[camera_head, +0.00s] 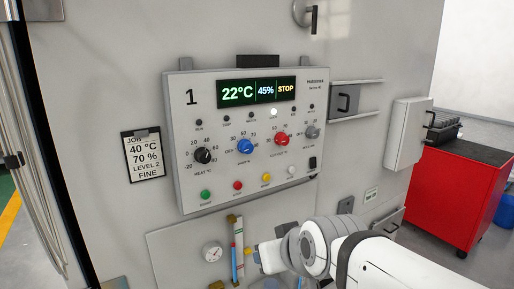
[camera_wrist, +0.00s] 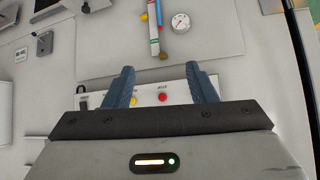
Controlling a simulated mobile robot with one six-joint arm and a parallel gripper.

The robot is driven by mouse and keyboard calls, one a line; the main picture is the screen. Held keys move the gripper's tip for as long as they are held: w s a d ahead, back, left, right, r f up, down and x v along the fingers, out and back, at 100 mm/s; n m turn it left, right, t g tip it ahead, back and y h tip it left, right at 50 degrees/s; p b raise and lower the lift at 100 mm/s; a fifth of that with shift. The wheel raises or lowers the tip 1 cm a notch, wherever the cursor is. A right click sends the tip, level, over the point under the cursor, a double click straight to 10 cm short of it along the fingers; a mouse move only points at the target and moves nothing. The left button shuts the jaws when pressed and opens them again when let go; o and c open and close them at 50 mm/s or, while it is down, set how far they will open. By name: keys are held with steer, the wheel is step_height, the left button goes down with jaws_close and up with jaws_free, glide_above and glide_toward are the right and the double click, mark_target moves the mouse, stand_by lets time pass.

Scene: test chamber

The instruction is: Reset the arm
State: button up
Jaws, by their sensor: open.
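My arm (camera_head: 395,262) reaches in from the lower right in the head view, its wrist in front of the lower part of the chamber wall. In the wrist view my gripper (camera_wrist: 161,78) is open, with its two blue-grey fingers apart and nothing between them. The control panel (camera_head: 187,158), marked 1, is on the wall above and left of the wrist. Its display (camera_head: 257,92) reads 22°C, 45% and STOP. The black, blue and red knobs and a grey one sit below it, over a row of coloured buttons. The fingertips in the head view are mostly hidden behind the wrist.
A job card (camera_head: 143,157) reading 40 °C, 70 %, LEVEL 2, FINE hangs left of the panel. A gauge (camera_head: 212,252) and coloured tubes are below it. A grey box (camera_head: 404,135) juts from the wall at right, near a red cabinet (camera_head: 446,195).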

steer(key=s+d+f+m+g+h, duration=0.35)
steer(key=s+d+f+g, duration=0.25)
steer(key=s+d+f, duration=0.35)
step_height(320, 180, down, 10)
steer(key=d+b, duration=0.2)
steer(key=b, duration=0.8)
steer(key=shift+w+f, duration=0.25)
steer(key=shift+w, duration=0.2)
steer(key=shift+a+m, duration=0.1)
steer(key=shift+m, duration=0.15)
steer(key=shift+c, duration=0.3)
